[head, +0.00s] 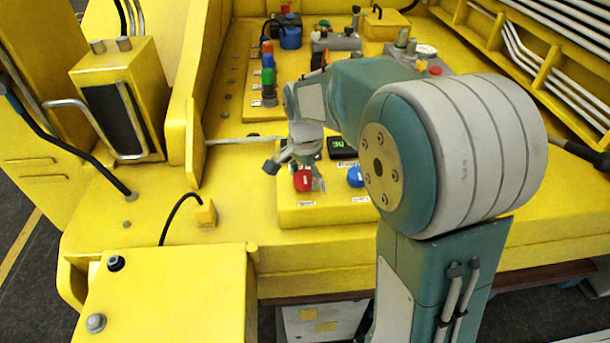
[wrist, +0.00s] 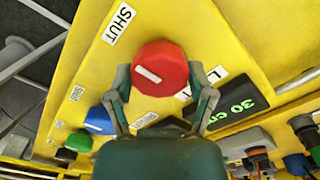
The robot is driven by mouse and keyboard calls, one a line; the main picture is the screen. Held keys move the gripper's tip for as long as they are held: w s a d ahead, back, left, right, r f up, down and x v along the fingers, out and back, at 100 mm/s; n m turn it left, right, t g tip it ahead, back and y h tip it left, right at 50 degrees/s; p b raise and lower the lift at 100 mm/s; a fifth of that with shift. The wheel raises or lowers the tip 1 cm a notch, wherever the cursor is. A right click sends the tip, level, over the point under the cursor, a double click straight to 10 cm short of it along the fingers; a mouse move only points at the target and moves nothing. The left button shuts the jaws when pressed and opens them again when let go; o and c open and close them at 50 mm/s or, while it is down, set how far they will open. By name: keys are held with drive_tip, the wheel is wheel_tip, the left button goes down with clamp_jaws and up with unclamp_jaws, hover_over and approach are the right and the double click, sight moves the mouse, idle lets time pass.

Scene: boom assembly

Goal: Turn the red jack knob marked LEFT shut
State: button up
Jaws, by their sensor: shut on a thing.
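The red jack knob (wrist: 160,66) is in the upper middle of the wrist view. My gripper (wrist: 160,78) is shut on it, one finger on each side. The knob's white line runs slightly slanted. The SHUT label (wrist: 118,23) lies to its upper left. Another label to its right, starting with L, is partly hidden by a finger. In the head view the red knob (head: 303,181) stands at the front of the yellow panel, with my gripper (head: 298,163) over it. A dark display (wrist: 234,106) reads 30 cm in green.
A blue knob (head: 355,176) stands to the right of the red one, close to my arm. Several coloured valves and knobs (head: 268,75) are further back. A yellow box with a dark front (head: 122,100) stands at the left.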

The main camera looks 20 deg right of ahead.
sight(303, 176)
drive_tip(key=shift+f, duration=0.1)
drive_tip(key=o, duration=1.1)
drive_tip(key=shift+a, duration=0.1)
wheel_tip(303, 176, up, 12)
drive_tip(key=shift+w, duration=0.1)
drive_tip(key=s+f+n+t, duration=0.2)
drive_tip(key=s+n+t, duration=0.3)
drive_tip(key=s+n, duration=0.6)
drive_tip(key=s, duration=1)
drive_tip(key=shift+s+f+t, duration=0.15)
drive_tip(key=shift+f+t, duration=0.1)
drive_tip(key=shift+t, duration=0.05)
